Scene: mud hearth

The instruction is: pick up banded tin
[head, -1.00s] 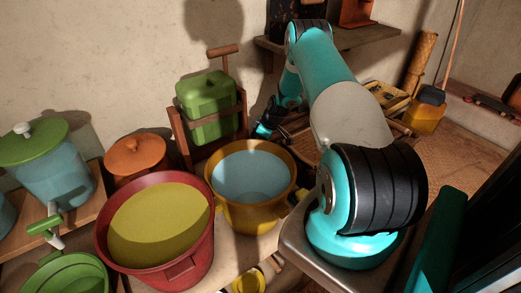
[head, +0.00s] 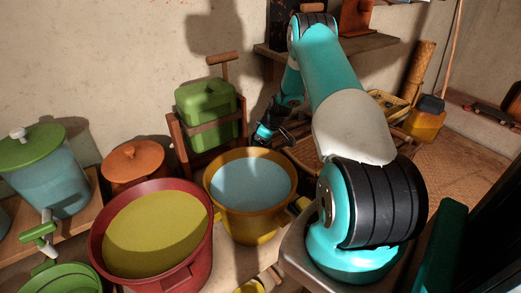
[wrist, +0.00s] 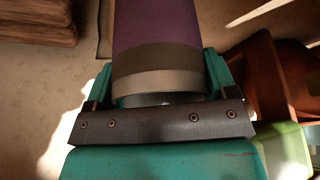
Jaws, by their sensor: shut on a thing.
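The banded tin (wrist: 155,35) fills the upper middle of the wrist view. It is purple, with a dark brown band and a pale metallic band at its near end. My gripper (wrist: 158,78) is shut on it, with a teal finger along each side. The tin's far end runs out of the top of the picture. In the head view my gripper (head: 272,131) is small and dark, just behind the yellow bucket, and I cannot make out the tin there.
The yellow bucket (head: 246,224) and a red bucket (head: 190,270) stand in front. A green canister (head: 207,110) in a wooden frame is left of my gripper. A shelf (head: 355,40) is behind my arm. A yellow jar (head: 425,122) stands to the right.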

